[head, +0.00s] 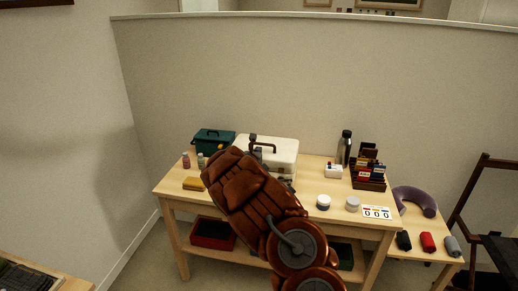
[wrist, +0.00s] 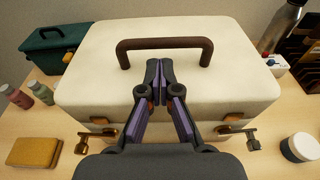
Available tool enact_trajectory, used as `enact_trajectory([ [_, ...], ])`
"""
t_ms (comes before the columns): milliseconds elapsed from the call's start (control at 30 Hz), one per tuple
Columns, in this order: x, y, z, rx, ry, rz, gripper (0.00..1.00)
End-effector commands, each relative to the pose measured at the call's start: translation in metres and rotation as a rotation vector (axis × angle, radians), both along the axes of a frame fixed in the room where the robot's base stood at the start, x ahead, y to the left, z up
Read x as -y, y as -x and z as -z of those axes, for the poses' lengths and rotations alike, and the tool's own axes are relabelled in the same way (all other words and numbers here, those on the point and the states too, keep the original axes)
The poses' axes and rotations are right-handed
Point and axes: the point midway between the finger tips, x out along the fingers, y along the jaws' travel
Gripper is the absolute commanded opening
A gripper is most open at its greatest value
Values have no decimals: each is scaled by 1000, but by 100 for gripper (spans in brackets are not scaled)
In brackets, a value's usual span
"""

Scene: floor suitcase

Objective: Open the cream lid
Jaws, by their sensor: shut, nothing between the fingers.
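The cream case with its cream lid (wrist: 95,88) sits on the wooden table, lid down. A brown handle (wrist: 165,42) stands on top of the lid. Two brass latches show on the front, the left latch (wrist: 98,133) and the right latch (wrist: 238,133), both swung outward from the case. My gripper (wrist: 157,66) is shut and empty, with its fingertips over the lid just in front of the handle; I cannot tell whether they touch the lid. In the head view the case (head: 285,150) is partly hidden behind my brown arm.
A green box (head: 209,141) stands left of the case, with small bottles (wrist: 28,94) and a yellow block (wrist: 35,152) before it. A wall stands close behind.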

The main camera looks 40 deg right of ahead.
Motion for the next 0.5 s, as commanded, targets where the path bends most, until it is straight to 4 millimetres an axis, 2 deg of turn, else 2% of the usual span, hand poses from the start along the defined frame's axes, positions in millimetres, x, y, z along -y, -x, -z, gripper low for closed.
enact_trajectory([
  [233, 12, -10, 1, 3, -2, -2, 0],
  [500, 17, -12, 4, 2, -1, 0, 0],
])
